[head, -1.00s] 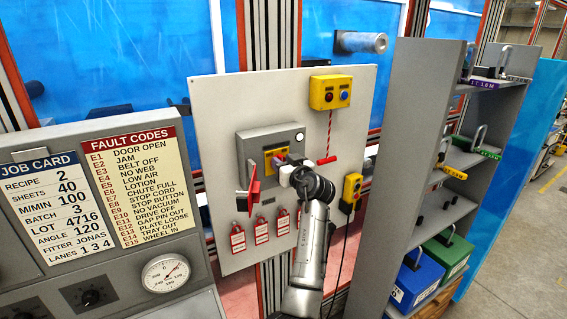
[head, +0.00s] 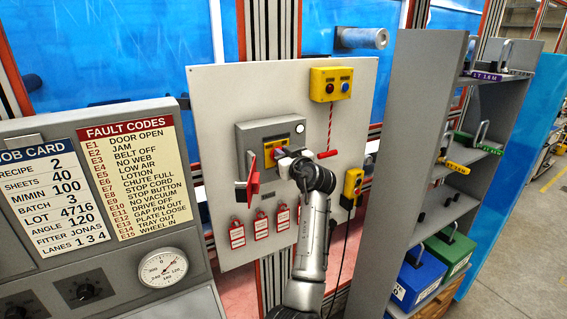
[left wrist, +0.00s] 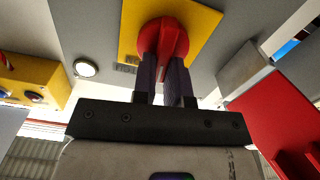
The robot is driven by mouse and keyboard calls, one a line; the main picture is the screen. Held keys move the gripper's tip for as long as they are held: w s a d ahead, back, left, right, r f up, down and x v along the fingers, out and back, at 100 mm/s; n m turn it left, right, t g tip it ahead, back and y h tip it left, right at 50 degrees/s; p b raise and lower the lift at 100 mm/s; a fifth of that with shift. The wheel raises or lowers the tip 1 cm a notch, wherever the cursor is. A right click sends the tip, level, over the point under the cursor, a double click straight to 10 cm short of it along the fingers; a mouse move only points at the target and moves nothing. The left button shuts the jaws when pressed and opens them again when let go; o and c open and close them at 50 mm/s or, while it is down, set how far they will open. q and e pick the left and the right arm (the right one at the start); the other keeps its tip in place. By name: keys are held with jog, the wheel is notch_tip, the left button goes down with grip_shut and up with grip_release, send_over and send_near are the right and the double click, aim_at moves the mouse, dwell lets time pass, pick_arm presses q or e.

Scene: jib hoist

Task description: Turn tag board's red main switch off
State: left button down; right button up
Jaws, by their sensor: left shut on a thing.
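The tag board (head: 220,105) is a pale panel with a grey switch box (head: 245,135) on it. The red main switch (left wrist: 168,35) is a round knob on a yellow plate (left wrist: 203,28) in the left wrist view. My left gripper (left wrist: 168,65) has its two dark fingers on either side of the knob's red grip, shut on it. In the head view my left gripper (head: 283,155) is at the switch box and hides most of the knob. My right gripper is not in view.
A red flap (head: 253,178) stands out left of the knob. Red tags (head: 261,226) hang below. A yellow button box (head: 331,88) and a yellow pendant (head: 352,184) are on the right. A grey shelf unit (head: 425,110) stands farther right.

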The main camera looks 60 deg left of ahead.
pick_arm(q)
jog(key=shift+s+f+n+b, duration=0.25)
jog(key=shift+n+b, duration=2.4)
jog(key=shift+n, duration=0.1)
jog(key=shift+s+f+n+b, duration=0.2)
jog(key=shift+f+n+b, duration=0.05)
jog(key=shift+n+b, duration=2.45)
jog(key=shift+s+f+n+b, duration=0.25)
jog(key=shift+n+b, duration=2.35)
jog(key=shift+n, duration=0.15)
jog(key=c, duration=1.1)
grip_release()
jog(key=shift+c, duration=0.2)
